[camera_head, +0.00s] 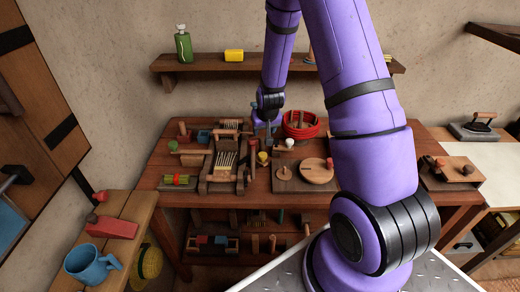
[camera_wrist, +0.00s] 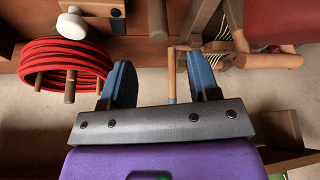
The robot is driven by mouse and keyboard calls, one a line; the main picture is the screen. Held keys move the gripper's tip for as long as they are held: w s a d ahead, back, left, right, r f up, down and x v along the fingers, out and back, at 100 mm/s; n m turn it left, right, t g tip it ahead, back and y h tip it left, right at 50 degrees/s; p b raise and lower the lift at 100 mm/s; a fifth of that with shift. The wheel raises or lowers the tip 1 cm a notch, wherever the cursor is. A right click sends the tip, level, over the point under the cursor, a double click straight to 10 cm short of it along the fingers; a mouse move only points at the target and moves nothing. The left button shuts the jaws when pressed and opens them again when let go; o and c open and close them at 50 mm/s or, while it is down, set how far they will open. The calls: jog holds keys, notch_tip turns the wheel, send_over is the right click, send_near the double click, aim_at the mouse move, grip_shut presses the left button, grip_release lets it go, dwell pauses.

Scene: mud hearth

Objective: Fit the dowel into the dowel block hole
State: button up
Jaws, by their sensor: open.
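My gripper (camera_head: 267,128) hangs over the back middle of the workbench, between the loom-like frame and the red coil. In the wrist view, my gripper (camera_wrist: 160,78) has its two blue fingers spread wide. A slim pale wooden rod (camera_wrist: 172,78) shows between them, nearer the right finger, with no clear contact; it may be the dowel. A darker brown rod (camera_wrist: 157,20) shows farther up. I cannot tell for sure which piece is the dowel. I cannot single out the dowel block or see its hole among the small wooden pieces.
The red coil on pegs (camera_head: 301,125) stands close to the right of my gripper. The wooden frame (camera_head: 224,165) is to its left. A white knob (camera_head: 290,143) and a round wooden disc (camera_head: 316,171) are in front. A wall shelf (camera_head: 215,67) runs behind my arm.

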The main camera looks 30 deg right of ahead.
aim_at(263, 138)
jog(key=x, duration=0.3)
jog(key=shift+w+f, duration=0.1)
jog(key=shift+f, duration=0.25)
jog(key=shift+x, duration=2.7)
grip_shut()
